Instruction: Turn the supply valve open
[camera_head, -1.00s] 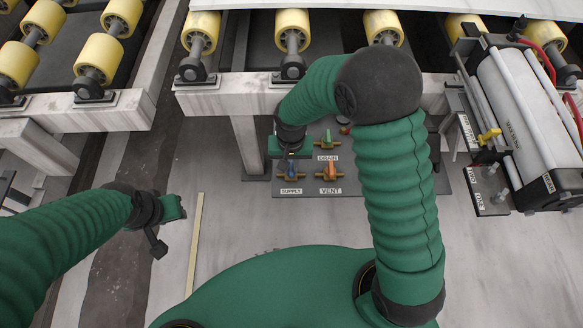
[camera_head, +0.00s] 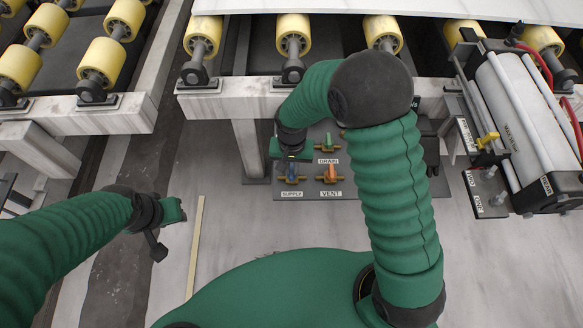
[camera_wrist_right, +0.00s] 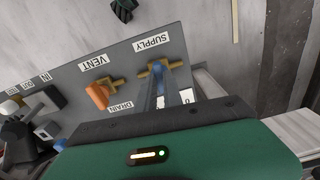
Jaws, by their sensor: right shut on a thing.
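The supply valve (camera_head: 292,178) has a blue handle on a brass body, above a SUPPLY label on a grey panel (camera_head: 310,190). My right gripper (camera_head: 293,164) reaches down to it and partly covers it. In the right wrist view, the blue handle (camera_wrist_right: 158,82) sits between the fingers of my right gripper (camera_wrist_right: 166,88), which is shut on it. The handle's exact angle is hard to tell. My left gripper (camera_head: 176,212) is off to the left, away from the panel; its finger gap is too small to make out.
The vent valve (camera_head: 331,174) with an orange handle stands close right of the supply valve. The green-handled drain valve (camera_head: 328,143) is behind it. A conveyor frame (camera_head: 235,104) with yellow rollers runs above the panel.

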